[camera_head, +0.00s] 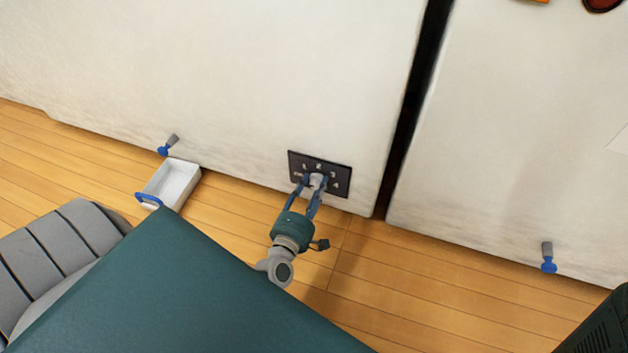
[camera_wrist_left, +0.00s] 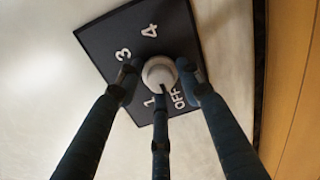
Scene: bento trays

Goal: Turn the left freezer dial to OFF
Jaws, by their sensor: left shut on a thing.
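The left freezer dial (camera_head: 317,180) is a light round knob on a dark plate (camera_head: 341,168) low on the left white freezer's front. In the left wrist view, the knob (camera_wrist_left: 159,73) sits on the dark plate (camera_wrist_left: 110,40) with white marks 1, 3, 4 and OFF readable. A dark mark on the knob's lower edge points between 1 and OFF; its exact setting is hard to tell. My left gripper (camera_head: 311,184) is shut on the dial, with dark blue fingers around it in the left wrist view (camera_wrist_left: 157,80). My right gripper is not in view.
A white tray with a blue handle (camera_head: 148,199) lies on the wooden floor at left. Blue-tipped grey spouts (camera_head: 168,145) and (camera_head: 548,258) stick out low on the freezers. A dark gap (camera_head: 411,100) separates the left freezer from the right one (camera_head: 520,130).

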